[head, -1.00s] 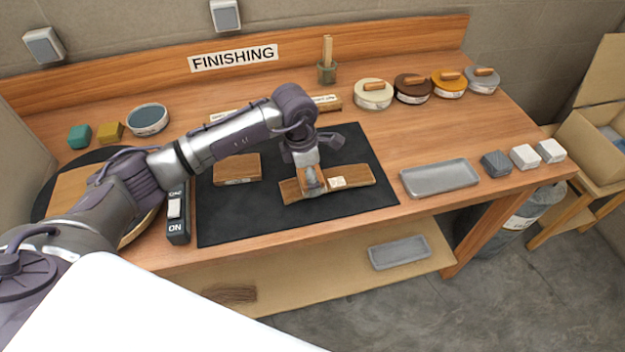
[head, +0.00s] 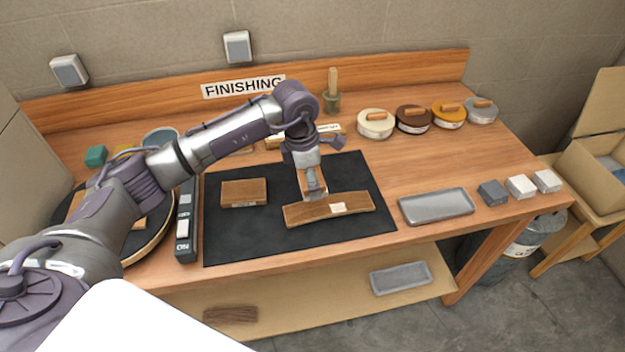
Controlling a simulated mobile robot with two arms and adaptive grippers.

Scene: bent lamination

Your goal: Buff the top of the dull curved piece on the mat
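The curved piece (head: 300,214) is a long, brown, gently bent wooden strip with a pale label (head: 339,208). It lies on the black mat (head: 270,247), towards its right side. A second, flatter wooden block (head: 243,193) with a label lies on the mat to its left. My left gripper (head: 313,194) points down at the back edge of the curved piece, left of its label. It appears shut on a small brown block (head: 311,178), which the fingers partly cover. Whether this block touches the piece I cannot tell. My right gripper is not in view.
Several round tins with wooden-handled pads, such as the cream one (head: 376,125), stand at the back right. A grey tray (head: 436,206) and small blocks (head: 492,193) lie right of the mat.

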